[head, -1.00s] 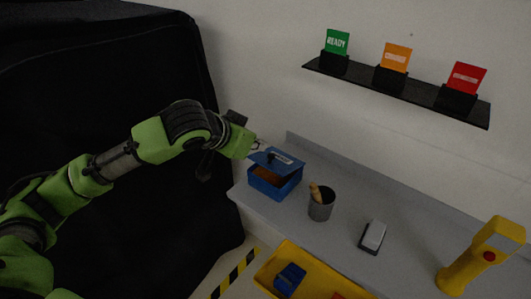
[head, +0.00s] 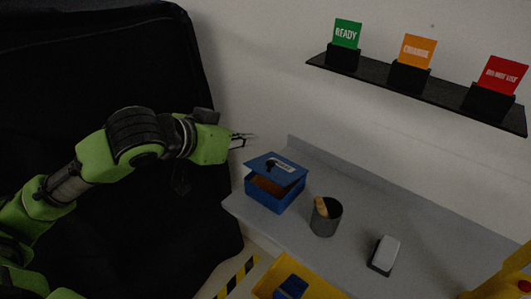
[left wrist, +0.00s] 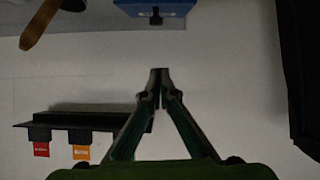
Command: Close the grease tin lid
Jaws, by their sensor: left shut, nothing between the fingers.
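The blue grease tin (head: 275,193) stands on the grey bench at its left end. Its blue lid (head: 277,168), with a dark knob and a pale label, is tilted partly open; a brown inside shows through the gap. My left gripper (head: 243,139) is shut and empty, up and to the left of the lid, apart from it. In the left wrist view my left gripper (left wrist: 160,72) has its fingertips together, below a blue part of the tin (left wrist: 155,9) with a dark knob at the top edge. My right gripper is not in view.
A dark cup (head: 326,221) with a wooden-handled tool stands right of the tin. A white-and-dark block (head: 384,256) lies farther right. A yellow tray (head: 325,292) is below the bench front. A dark wall shelf (head: 437,88) holds green, orange and red cards.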

